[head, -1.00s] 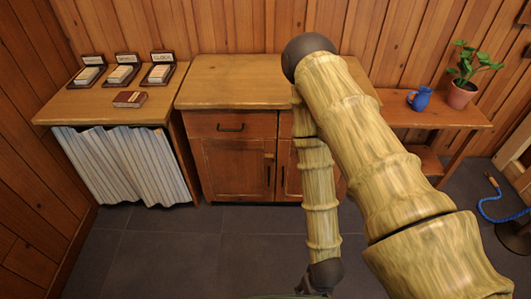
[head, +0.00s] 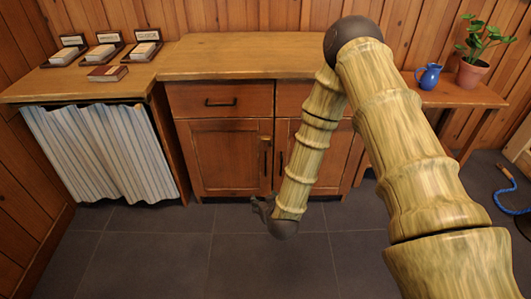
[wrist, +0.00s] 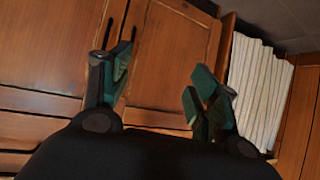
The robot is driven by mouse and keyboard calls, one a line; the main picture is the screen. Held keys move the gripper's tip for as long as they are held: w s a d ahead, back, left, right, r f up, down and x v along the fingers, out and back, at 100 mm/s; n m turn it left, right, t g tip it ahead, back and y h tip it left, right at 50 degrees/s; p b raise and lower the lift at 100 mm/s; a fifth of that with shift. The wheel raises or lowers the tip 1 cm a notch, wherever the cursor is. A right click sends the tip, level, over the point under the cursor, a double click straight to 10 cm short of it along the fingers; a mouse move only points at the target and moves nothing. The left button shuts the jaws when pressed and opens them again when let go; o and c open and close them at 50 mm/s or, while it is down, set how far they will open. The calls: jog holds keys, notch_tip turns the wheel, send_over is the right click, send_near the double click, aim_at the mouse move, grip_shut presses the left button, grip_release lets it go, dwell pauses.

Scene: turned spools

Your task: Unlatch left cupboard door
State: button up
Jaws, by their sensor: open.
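The left cupboard door (head: 222,160) is a shut wooden panel under a drawer in the cabinet. It carries a dark upright handle (head: 266,160) near its right edge. A small latch piece (head: 265,138) seems to sit above the handle, too small to read its position. My gripper (head: 259,206) is low in front of the door's lower right corner. In the wrist view the picture is turned over, and the left door (wrist: 172,62) shows between my open, empty green fingers. One finger partly covers the door edge by the handle, and the latch is not clear there.
The right door (head: 292,150) is partly hidden by my arm. A striped curtain (head: 100,150) hangs under the counter at left. Card boxes (head: 103,52) stand on that counter. A blue jug (head: 429,77) and potted plant (head: 472,72) stand at right. The floor before the cabinet is clear.

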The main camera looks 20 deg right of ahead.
jog(key=shift+w+d+r+m+t+h+b, duration=0.45)
jog(key=shift+w+d+r+t+h+b, duration=0.7)
jog(key=shift+w+b, duration=2.45)
jog(key=shift+w+d+r+m+t+h+b, duration=0.45)
jog(key=shift+w+d+t+b, duration=0.9)
jog(key=shift+w, duration=3.9)
jog(key=shift+w+d+r+m+t+h+b, duration=0.6)
jog(key=shift+w+d+b, duration=1)
jog(key=shift+w+b, duration=2.25)
jog(key=shift+w+r+p, duration=0.3)
jog(key=shift+w+p, duration=0.25)
jog(key=shift+p, duration=0.05)
jog(key=shift+c, duration=0.4)
grip_shut()
